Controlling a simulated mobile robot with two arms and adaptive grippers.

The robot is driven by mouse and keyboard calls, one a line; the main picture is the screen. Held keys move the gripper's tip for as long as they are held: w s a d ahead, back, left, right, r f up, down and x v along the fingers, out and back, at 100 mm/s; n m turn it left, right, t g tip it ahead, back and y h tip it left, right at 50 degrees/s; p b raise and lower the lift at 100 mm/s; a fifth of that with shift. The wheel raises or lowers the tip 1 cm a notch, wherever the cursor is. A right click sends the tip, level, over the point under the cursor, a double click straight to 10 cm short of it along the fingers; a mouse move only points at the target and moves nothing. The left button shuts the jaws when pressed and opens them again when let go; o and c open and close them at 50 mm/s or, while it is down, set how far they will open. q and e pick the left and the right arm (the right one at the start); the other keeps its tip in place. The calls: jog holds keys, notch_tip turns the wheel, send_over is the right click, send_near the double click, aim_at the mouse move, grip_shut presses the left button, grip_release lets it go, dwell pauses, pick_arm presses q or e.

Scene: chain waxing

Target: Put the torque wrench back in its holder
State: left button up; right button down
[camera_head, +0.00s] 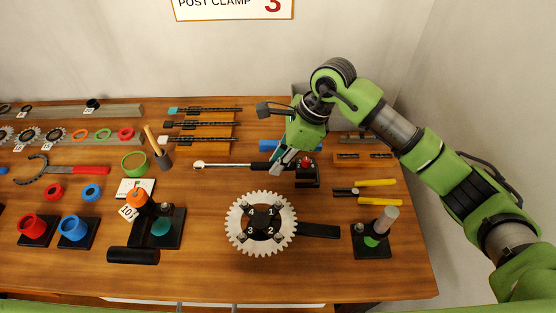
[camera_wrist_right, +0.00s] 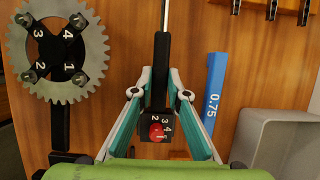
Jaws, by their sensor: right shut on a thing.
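The torque wrench (camera_head: 236,165) has a silver head at its left end and a dark handle, and lies level, pointing left, in the head view. My right gripper (camera_head: 275,168) is shut on its handle. In the wrist view my right gripper (camera_wrist_right: 157,85) has its fingers on both sides of the black handle (camera_wrist_right: 160,60). A black block with a red knob and numbers (camera_wrist_right: 157,127) sits at the handle's near end. A small black stand (camera_head: 308,180) is just right of the gripper; I cannot tell whether it is the holder or whether the wrench touches it. My left gripper is not in view.
A white toothed sprocket (camera_head: 240,207) with numbered bolts is below the wrench. A blue strip marked 0.75 (camera_wrist_right: 214,88) and a grey bin (camera_wrist_right: 279,140) are beside the gripper.

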dwell(0.5)
jog(key=shift+f+b, duration=0.15)
jog(key=shift+b, duration=0.35)
jog(key=shift+f, duration=0.15)
jog(key=shift+f+b, duration=0.3)
jog(key=shift+b, duration=0.35)
jog(key=shift+f+b, duration=0.2)
jog(key=shift+b, duration=0.1)
dwell(0.3)
jog(key=shift+f+b, duration=0.25)
jog(key=shift+b, duration=0.1)
